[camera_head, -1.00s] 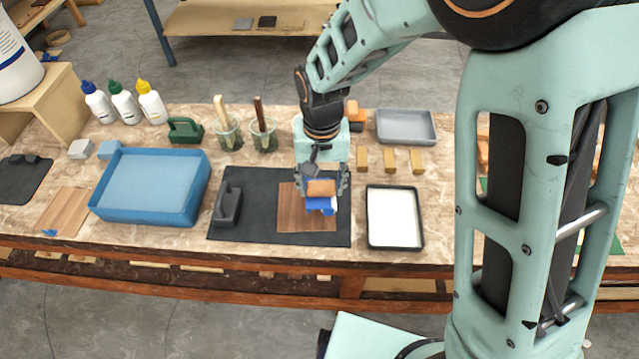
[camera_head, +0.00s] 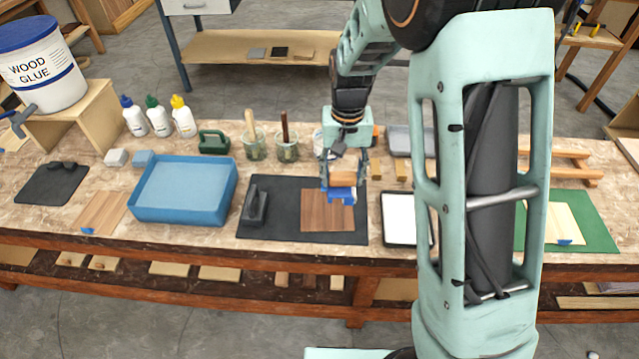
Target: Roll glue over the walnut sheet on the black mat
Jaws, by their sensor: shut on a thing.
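The walnut sheet (camera_head: 322,215) lies on the black mat (camera_head: 285,231), toward the mat's right side. My gripper (camera_head: 343,173) is shut on a tool with an orange-tan block and a blue lower part, seemingly the glue roller (camera_head: 341,194). The tool is over the back right part of the sheet and hides that corner. I cannot tell whether it touches the wood. No glue coat can be made out on the visible sheet. A tray with a white fill (camera_head: 395,220) stands right of the mat, partly hidden by my arm.
A dark block-shaped tool (camera_head: 254,205) stands on the mat's left side. A blue tray (camera_head: 183,215) is further left. Brush jars (camera_head: 255,148), glue bottles (camera_head: 158,118) and a grey tray (camera_head: 398,138) line the back. A green mat (camera_head: 590,230) lies at right.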

